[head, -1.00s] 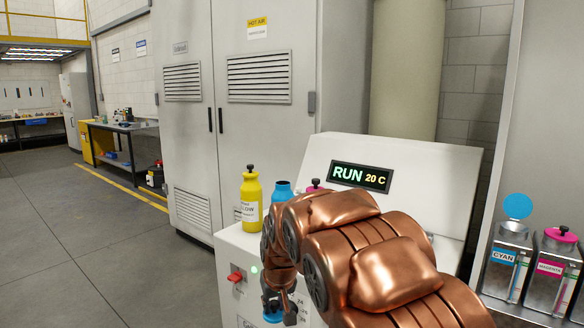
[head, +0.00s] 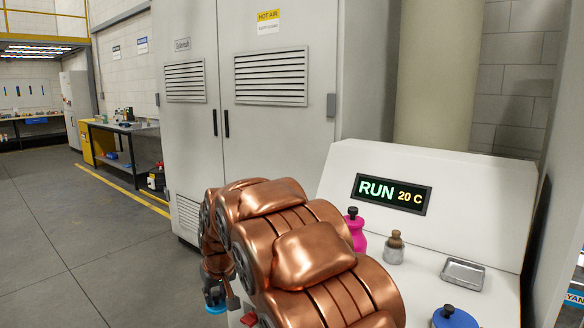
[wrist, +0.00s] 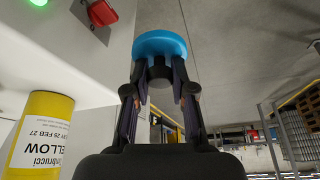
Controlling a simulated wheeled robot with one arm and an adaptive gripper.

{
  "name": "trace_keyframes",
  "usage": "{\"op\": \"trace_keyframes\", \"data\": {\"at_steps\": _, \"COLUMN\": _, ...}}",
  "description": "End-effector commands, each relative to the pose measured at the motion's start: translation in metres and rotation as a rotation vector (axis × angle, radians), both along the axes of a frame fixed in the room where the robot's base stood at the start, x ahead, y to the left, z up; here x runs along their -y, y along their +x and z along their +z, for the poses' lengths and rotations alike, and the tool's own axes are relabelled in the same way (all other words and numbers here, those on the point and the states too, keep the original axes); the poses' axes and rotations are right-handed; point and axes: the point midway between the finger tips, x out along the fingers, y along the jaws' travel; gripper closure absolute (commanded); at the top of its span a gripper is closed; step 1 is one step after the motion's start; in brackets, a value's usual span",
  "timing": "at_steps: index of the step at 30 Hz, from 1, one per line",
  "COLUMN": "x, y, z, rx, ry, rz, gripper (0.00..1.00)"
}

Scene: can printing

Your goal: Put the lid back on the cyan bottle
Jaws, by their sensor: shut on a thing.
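My gripper (head: 216,288) is shut on a blue lid (wrist: 160,46) with a dark knob. In the wrist view, the fingers (wrist: 160,80) grip the knob and the blue disc sits beyond them. The lid also shows low in the head view (head: 214,307), beside the machine's front left and over the floor. The cyan bottle is not visible now; my arm covers that part of the machine top in the head view. A yellow bottle (wrist: 38,130) appears upside down at the left of the wrist view, apart from the gripper.
The machine's sloped panel has a RUN display (head: 392,194). On its top stand a magenta bottle (head: 355,232), a small brown-stoppered jar (head: 394,252), a metal tray (head: 463,273) and a blue round thing with a black knob (head: 455,318). A red switch (wrist: 102,12) is on the front.

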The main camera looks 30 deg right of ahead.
Motion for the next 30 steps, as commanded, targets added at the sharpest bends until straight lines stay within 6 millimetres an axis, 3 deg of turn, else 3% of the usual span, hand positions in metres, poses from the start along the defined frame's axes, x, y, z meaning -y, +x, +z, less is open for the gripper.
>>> {"op": "trace_keyframes", "data": {"at_steps": 1, "x": 0.013, "y": 0.006, "z": 0.025, "rx": 0.001, "ry": 0.004, "rz": 0.0, "gripper": 0.94}}
{"op": "trace_keyframes", "data": {"at_steps": 9, "x": 0.089, "y": 0.026, "z": 0.12, "rx": 0.001, "ry": 0.011, "rz": 0.031, "gripper": 0.94}}
{"op": "trace_keyframes", "data": {"at_steps": 18, "x": 0.186, "y": 0.017, "z": 0.214, "rx": 0.004, "ry": 0.008, "rz": 0.051, "gripper": 0.94}}
{"op": "trace_keyframes", "data": {"at_steps": 24, "x": 0.237, "y": 0.001, "z": 0.259, "rx": 0.008, "ry": -0.003, "rz": 0.057, "gripper": 0.94}}
{"op": "trace_keyframes", "data": {"at_steps": 30, "x": 0.26, "y": -0.01, "z": 0.274, "rx": 0.006, "ry": -0.005, "rz": 0.06, "gripper": 0.94}}
